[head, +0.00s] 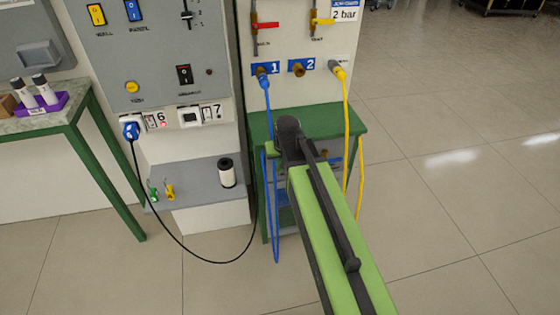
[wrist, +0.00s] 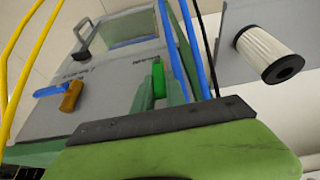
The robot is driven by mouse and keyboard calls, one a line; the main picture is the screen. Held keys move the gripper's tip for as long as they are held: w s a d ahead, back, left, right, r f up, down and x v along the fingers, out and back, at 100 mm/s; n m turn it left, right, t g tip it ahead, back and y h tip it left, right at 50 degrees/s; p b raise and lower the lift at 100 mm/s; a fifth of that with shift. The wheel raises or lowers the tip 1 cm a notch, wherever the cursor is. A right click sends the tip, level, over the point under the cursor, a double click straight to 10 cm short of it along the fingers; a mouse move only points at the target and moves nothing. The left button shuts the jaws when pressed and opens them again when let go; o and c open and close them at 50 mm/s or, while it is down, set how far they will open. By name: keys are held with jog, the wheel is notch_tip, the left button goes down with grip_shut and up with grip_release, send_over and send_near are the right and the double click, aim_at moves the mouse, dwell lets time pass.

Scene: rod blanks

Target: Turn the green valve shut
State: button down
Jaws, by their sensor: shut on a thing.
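The green valve handle (wrist: 158,78) shows in the wrist view as a bright green upright block on a grey unit. My gripper (wrist: 159,97) is shut on it, with tapered dull-green fingers on either side. Its lower part is hidden by the dark edge of my gripper body.
Blue hoses (wrist: 171,50) pass close by my gripper on the right, and yellow hoses (wrist: 22,50) run at the left. In the head view a black cable (head: 180,240) hangs to the left. A white cylinder (head: 227,173) stands on a grey ledge (head: 195,180). Open floor lies right.

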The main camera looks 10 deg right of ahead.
jog(key=shift+d+f+y+b, duration=0.15)
jog(key=shift+d+y+b, duration=0.2)
jog(key=shift+y, duration=0.55)
jog(key=d+f+m+y+b, duration=0.1)
jog(key=y+b, duration=0.3)
jog(key=b, duration=0.2)
jog(key=d+f+m+y+b, duration=0.1)
jog(key=y+b, duration=0.3)
jog(key=b, duration=0.2)
jog(key=d+f+m+t+y+b, duration=0.1)
jog(key=y+b, duration=0.3)
jog(key=b, duration=0.2)
jog(key=shift+d+f+b, duration=0.25)
jog(key=shift+d+b, duration=0.05)
jog(key=shift+b, duration=0.1)
jog(key=shift+r+b, duration=0.1)
jog(key=shift+b, duration=0.2)
